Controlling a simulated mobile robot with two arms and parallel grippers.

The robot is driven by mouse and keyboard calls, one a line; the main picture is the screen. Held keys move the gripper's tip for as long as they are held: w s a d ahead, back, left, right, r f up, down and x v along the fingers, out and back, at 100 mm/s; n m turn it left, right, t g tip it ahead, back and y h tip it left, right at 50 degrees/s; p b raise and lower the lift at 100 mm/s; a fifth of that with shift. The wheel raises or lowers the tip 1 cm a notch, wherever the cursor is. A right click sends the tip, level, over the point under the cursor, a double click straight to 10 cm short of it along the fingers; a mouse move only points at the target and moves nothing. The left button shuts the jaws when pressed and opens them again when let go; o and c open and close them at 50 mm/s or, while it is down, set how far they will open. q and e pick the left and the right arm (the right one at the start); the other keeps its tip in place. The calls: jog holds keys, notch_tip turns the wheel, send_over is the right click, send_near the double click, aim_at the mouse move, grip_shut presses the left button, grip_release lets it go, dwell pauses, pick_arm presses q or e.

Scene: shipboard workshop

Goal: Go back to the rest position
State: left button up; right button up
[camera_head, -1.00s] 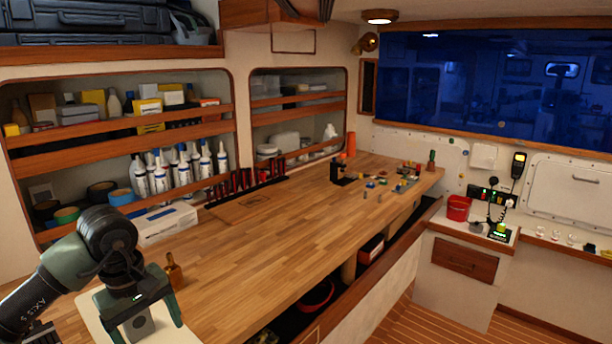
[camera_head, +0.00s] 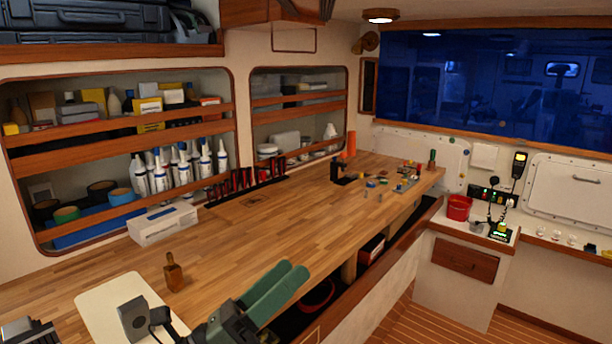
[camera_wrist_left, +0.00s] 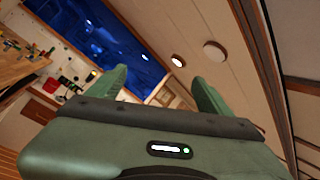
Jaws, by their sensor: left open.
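My left gripper (camera_head: 284,276), green, is over the front edge of the workbench at the bottom middle of the head view. Its two fingers point up and to the right, and nothing is between them. In the left wrist view its fingers (camera_wrist_left: 160,86) are spread apart and empty, with the window and ceiling behind them. My right gripper is in neither view.
The wooden workbench (camera_head: 300,222) is mostly clear in the middle. Small parts are at the far end.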

pick_arm(q)
jog(key=w+a+f+n+t+y, duration=0.2)
jog(key=a+n+t+y, duration=0.2)
jog(key=n+y, duration=0.3)
jog(key=w+a+f+n+t+y, duration=0.1)
jog(key=a+f+n+t+y, duration=0.3)
jog(key=n, duration=0.6)
jog(key=s+a+f+n+g+y, duration=0.2)
jog(key=a+f+n+g+y, duration=0.1)
jog(key=a+f+n+y, duration=0.25)
jog(key=s+a+f+n+g+y, duration=0.2)
jog(key=a+f+n+g+y, duration=0.15)
jog(key=f+n, duration=0.45)
jog(key=s+f+n+g+h, duration=0.1)
jog(key=s+f+n+g, duration=0.6)
jog(key=s+f+g, duration=0.9)
jog(key=s+f+t+b, duration=0.15)
jog(key=s+f, duration=0.25)
jog(key=f, duration=1)
jog(key=s+f+t+p, duration=0.1)
jog(key=s+f+t, duration=0.15)
jog(key=f, duration=1.05)
jog(key=s+a+f+g+b, duration=0.1)
jog(key=s+a+f+g, duration=0.1)
jog(key=s+f, duration=1.5)
jog(key=shift+s+a+f, duration=0.2)
jog(key=shift+a+f, duration=0.25)
jog(key=shift+f, duration=0.5)
